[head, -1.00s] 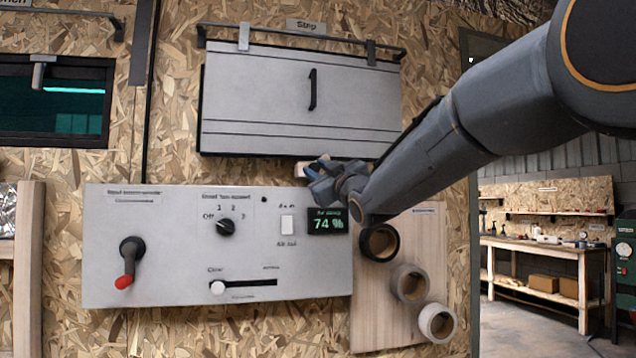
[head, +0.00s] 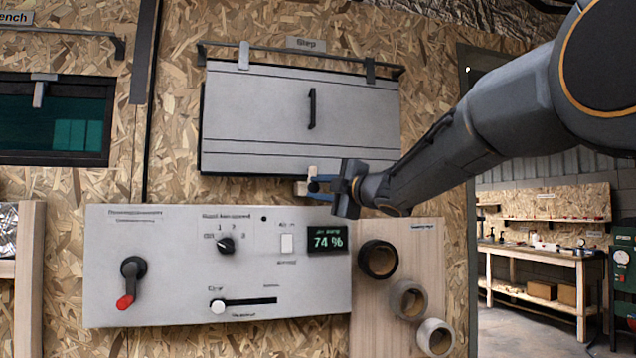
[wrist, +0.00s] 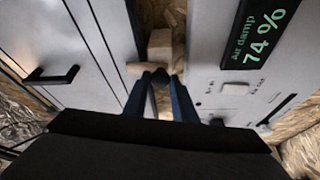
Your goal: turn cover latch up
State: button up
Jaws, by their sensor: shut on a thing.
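The grey cover (head: 260,110) hangs closed on the wall, with a black upright handle at its middle. The cover latch (head: 312,172) is a small pale wooden piece at the cover's lower edge, right of centre. In the wrist view the latch (wrist: 160,45) shows as wood just beyond my fingers. My gripper (head: 318,186) reaches in from the right, below the cover.
A grey control panel (head: 150,300) with a red-tipped lever, knob, slider and a display reading 74 % lies just below. Several tape rolls (head: 408,300) hang on a wooden board at the lower right. A rail (head: 300,57) runs above the cover.

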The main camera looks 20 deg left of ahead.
jog(key=shift+n+p, duration=0.35)
jog(key=shift+n, duration=0.15)
jog(key=o, duration=1)
jog(key=shift+o, duration=0.2)
jog(key=b+v, duration=0.2)
jog(key=v, duration=0.5)
jog(key=shift+s+d, duration=0.2)
jog(key=shift+d, duration=0.15)
jog(key=shift+r, duration=0.1)
